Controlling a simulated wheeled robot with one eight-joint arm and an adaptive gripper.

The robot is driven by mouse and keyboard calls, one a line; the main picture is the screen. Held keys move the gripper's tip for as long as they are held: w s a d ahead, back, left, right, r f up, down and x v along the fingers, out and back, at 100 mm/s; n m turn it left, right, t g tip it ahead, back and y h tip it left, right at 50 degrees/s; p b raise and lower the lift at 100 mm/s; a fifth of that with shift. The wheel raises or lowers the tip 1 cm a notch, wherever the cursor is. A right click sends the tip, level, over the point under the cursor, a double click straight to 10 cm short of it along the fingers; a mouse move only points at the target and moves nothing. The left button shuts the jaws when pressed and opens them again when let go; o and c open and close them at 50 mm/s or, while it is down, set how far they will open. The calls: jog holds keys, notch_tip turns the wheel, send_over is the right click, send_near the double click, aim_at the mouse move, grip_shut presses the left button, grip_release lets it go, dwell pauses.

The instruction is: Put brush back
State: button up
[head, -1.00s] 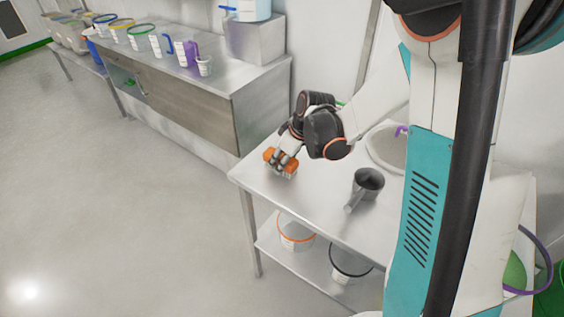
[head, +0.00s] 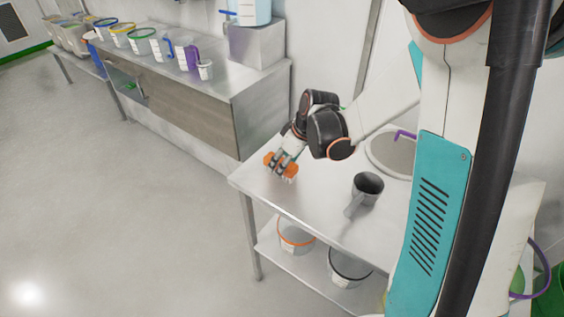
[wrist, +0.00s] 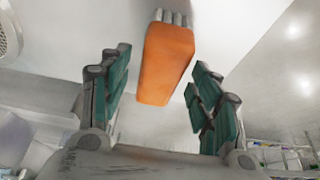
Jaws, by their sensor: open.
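In the wrist view there are visible gaps between the brush and both fingers. The fingers partly hide the brush in the head view, and I cannot tell exactly how it rests on the table.
A grey scoop or jug (head: 366,188) stands right of my gripper. A round sieve-like pan (head: 392,150) is behind it. Orange-rimmed (head: 296,236) and black-rimmed (head: 350,268) tubs sit on the lower shelf. A long counter (head: 185,88) with several containers stands at back left.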

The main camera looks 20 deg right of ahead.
jog(key=p+v, duration=0.3)
jog(key=v, duration=0.7)
jog(key=shift+a+r, duration=0.1)
